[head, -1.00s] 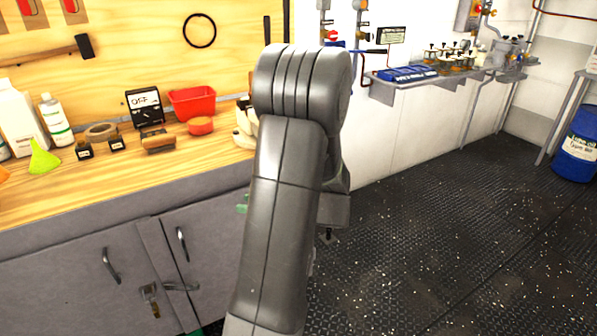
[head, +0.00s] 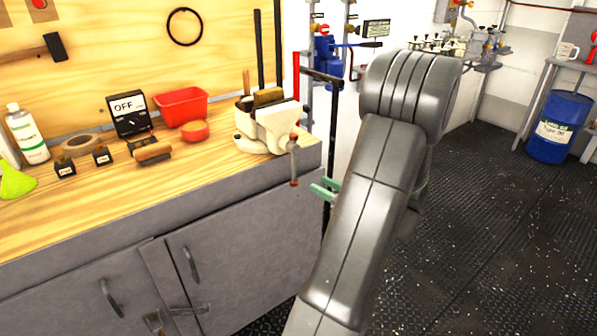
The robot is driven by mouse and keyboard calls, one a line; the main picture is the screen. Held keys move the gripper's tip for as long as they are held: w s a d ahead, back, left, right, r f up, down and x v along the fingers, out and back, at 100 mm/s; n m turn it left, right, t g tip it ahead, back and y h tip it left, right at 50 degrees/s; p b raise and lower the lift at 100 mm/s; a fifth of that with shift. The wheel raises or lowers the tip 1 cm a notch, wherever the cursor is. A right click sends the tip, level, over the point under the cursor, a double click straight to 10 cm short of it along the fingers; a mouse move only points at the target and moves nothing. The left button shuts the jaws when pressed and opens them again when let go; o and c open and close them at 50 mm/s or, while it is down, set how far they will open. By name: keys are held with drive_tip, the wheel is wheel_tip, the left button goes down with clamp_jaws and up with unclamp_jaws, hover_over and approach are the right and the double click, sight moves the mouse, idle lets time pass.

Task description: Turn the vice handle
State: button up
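The cream vice (head: 275,128) stands on the right end of the wooden bench in the head view. Its handle (head: 294,165) is a brownish bar hanging almost upright at the vice's front, over the bench edge. My gripper (head: 324,189) shows only as green fingertips poking out left of my arm. It appears a little right of and below the handle, with a gap between them in the picture. The two fingertips look apart, with nothing seen between them. The rest of the gripper is hidden behind my arm.
The bench top (head: 205,165) holds a red bin (head: 181,105), an OFF meter (head: 126,113) and several small items left of the vice. A black T-shaped post (head: 333,120) stands beside the bench's right end. A blue barrel (head: 560,128) stands right; dark floor (head: 480,230) between is clear.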

sight(294, 171)
drive_tip(key=x, duration=1)
drive_tip(key=shift+w+a+b, duration=0.25)
drive_tip(key=shift+a+b, duration=0.1)
drive_tip(key=shift+c, duration=0.4)
clamp_jaws()
